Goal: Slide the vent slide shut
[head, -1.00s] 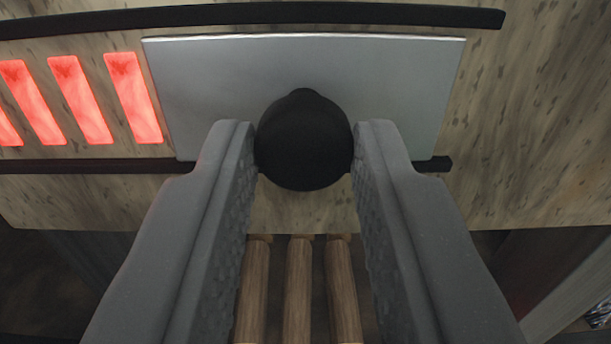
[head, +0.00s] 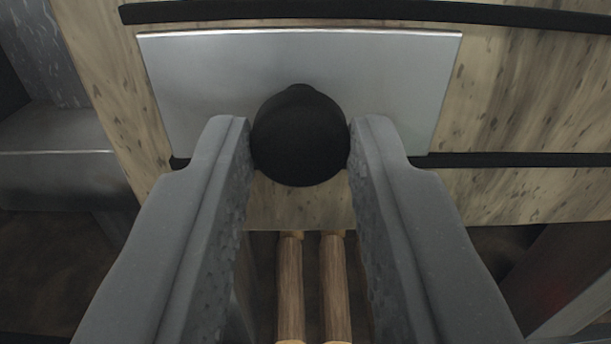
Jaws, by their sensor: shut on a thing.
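The vent slide (head: 400,85) is a flat silver plate in the upper middle of the head view. It sits between an upper dark rail (head: 420,12) and a lower dark rail (head: 520,160), at their left end. No glowing slots show beside it; what lies behind the plate is hidden. A round black knob (head: 300,138) stands out from the plate. My gripper (head: 300,145) is shut on the knob, with one grey finger on each side of it.
The speckled tan panel (head: 530,80) carries the rails and is bare right of the plate. Wooden rods (head: 290,285) lie below, between my fingers. A grey metal ledge (head: 55,145) stands at the left, beyond the panel's edge.

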